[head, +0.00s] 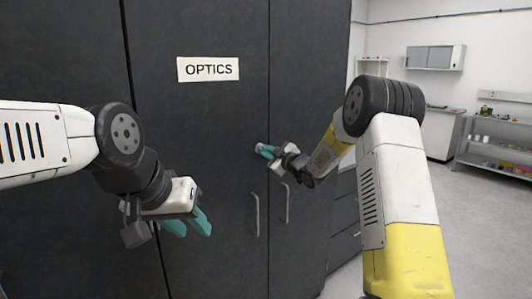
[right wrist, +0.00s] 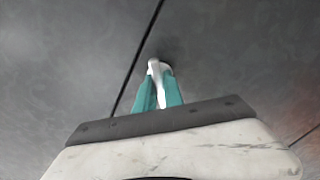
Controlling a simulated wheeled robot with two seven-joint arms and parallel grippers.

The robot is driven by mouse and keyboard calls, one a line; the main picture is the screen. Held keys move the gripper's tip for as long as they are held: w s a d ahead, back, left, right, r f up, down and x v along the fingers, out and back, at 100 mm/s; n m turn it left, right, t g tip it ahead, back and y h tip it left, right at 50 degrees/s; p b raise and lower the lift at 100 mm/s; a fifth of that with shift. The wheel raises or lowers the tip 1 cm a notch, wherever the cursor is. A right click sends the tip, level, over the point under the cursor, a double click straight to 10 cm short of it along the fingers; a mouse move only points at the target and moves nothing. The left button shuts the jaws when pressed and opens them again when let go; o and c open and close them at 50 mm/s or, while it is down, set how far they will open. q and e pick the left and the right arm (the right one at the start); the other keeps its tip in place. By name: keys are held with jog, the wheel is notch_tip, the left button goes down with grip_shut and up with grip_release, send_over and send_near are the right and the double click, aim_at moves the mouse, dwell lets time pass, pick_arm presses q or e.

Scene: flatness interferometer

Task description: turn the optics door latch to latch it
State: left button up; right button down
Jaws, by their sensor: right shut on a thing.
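The optics cabinet's dark grey doors (head: 210,130) appear closed in the head view, under a white OPTICS sign (head: 208,69). My right gripper (head: 265,151) is at the right door, near the seam. In the right wrist view its teal fingers (right wrist: 158,95) are shut on the pale metal latch (right wrist: 157,68). The latch's tip shows just beyond the fingertips, beside the seam; the fingers hide much of it, so I cannot tell its exact angle. My left gripper (head: 190,226) is open and empty, in front of the left door, pointing down and right.
Two vertical bar handles, a left one (head: 256,214) and a right one (head: 286,203), sit below my right gripper on either side of the seam. A grey drawer unit (head: 344,225) stands right of the cabinet. Shelves (head: 499,145) stand farther right, with open floor before them.

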jog(key=m, duration=0.3)
jog(key=shift+d+m, duration=0.1)
jog(key=shift+m, duration=2.2)
jog(key=shift+f, duration=0.1)
jog(key=c, duration=1.5)
grip_release()
jog(key=shift+o, duration=0.2)
jog(key=v, duration=0.7)
jog(key=shift+s+d, duration=0.2)
jog(key=shift+s, duration=0.1)
